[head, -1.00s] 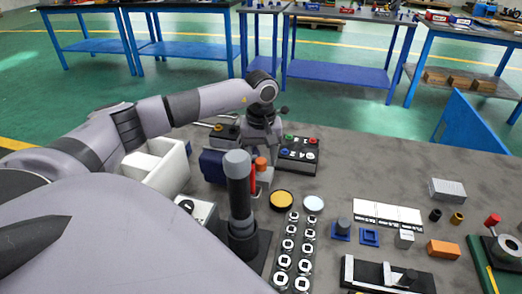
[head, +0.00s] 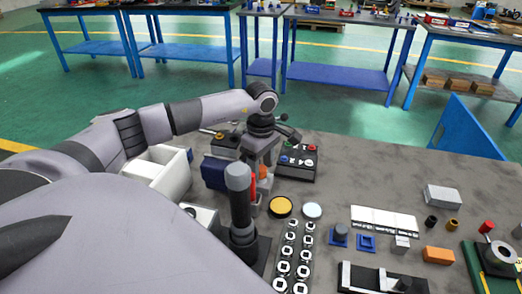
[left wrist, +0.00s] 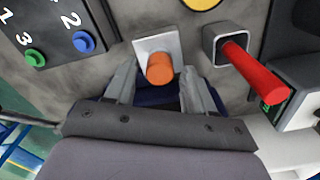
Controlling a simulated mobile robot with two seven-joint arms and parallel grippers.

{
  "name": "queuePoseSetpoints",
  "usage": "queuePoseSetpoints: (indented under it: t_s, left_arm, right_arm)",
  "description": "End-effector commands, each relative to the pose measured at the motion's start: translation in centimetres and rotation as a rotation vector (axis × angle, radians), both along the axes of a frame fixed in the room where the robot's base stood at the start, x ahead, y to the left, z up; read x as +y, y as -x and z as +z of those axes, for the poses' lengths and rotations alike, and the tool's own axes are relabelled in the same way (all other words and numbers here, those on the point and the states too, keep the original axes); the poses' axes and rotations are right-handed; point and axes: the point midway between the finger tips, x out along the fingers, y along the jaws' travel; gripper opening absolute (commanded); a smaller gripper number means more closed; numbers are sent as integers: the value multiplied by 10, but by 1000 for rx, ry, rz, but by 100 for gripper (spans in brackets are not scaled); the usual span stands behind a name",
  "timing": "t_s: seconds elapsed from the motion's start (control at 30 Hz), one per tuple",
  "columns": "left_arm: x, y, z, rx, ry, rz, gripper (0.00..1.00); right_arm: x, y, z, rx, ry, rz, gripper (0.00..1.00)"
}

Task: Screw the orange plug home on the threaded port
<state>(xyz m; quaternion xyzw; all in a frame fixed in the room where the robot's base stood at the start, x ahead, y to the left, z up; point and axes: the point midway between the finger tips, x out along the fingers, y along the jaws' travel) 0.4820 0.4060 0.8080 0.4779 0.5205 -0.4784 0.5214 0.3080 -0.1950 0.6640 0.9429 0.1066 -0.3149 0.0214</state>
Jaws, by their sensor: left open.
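The orange plug (head: 263,172) stands on a light grey block, partly hidden by the fingers of my left gripper (head: 262,158) in the head view. In the left wrist view, the orange plug (left wrist: 160,68) shows its round end in front of the grey block (left wrist: 150,46). The fingers of my left gripper (left wrist: 158,84) are open, one on each side of the plug, with a gap visible to both. The threaded port is hidden by the plug, and I cannot tell how deep the plug sits. My right gripper is not in view.
A red lever (left wrist: 255,70) on a grey socket stands close right of the plug in the wrist view. A button box (head: 297,162) stands right of the gripper, and a white bin (head: 158,172) left of it. A yellow disc (head: 280,207) lies in front.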

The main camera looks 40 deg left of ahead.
Motion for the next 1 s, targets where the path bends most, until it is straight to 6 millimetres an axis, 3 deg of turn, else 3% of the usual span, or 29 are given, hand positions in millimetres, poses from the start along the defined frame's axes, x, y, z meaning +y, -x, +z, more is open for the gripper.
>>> queuePoseSetpoints:
  t_s: [0.17,0.5,0.97,1.0]
  left_arm:
    - [0,0,1,0,0,83,54]
    - [0,0,1,1,-1,425,54]
    - [0,0,0,0,-1,461,54]
    - [0,0,0,0,-1,461,47]
  right_arm:
    - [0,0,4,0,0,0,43]
    - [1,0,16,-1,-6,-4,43]
    - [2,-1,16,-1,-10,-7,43]
    - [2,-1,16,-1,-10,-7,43]
